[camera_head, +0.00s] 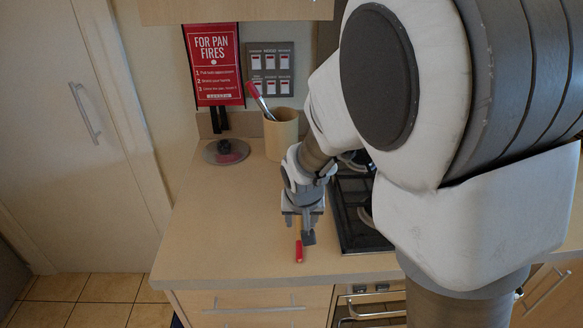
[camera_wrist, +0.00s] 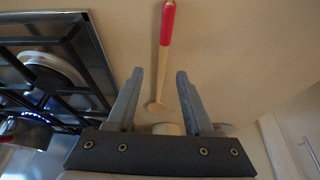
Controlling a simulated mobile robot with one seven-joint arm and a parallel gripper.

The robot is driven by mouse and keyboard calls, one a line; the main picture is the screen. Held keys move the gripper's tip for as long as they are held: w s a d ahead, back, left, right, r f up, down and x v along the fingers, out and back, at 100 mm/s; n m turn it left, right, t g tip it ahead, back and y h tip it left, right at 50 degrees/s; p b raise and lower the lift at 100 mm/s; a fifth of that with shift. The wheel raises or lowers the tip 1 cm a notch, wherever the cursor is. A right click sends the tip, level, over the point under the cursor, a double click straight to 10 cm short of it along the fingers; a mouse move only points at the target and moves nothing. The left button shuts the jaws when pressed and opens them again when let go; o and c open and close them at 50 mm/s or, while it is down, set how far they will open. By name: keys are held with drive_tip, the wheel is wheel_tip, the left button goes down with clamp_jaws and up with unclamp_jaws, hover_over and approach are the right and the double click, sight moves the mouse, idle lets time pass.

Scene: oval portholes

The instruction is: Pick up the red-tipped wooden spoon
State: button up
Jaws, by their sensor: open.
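The red-tipped wooden spoon lies on the counter. Its red end (camera_head: 299,251) shows just below my gripper (camera_head: 300,235) in the head view, and the rest is mostly hidden by the gripper. In the wrist view the spoon (camera_wrist: 163,62) runs from its red end at the top to its pale bowl between the fingers. My gripper (camera_wrist: 160,75) is open, with one finger on each side of the spoon's lower part. I cannot tell how far the fingertips are above the counter.
A tan crock (camera_head: 282,135) holding a red-handled utensil (camera_head: 261,101) stands at the back, beside a round grey dish (camera_head: 226,152). A gas hob (camera_head: 357,215) lies just right of my gripper; a flame shows in the wrist view. The counter (camera_head: 225,225) to the left is clear.

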sight(299, 233)
drive_tip(key=x, duration=0.5)
drive_tip(key=shift+a+b, duration=0.2)
drive_tip(key=shift+b, duration=0.2)
clamp_jaws()
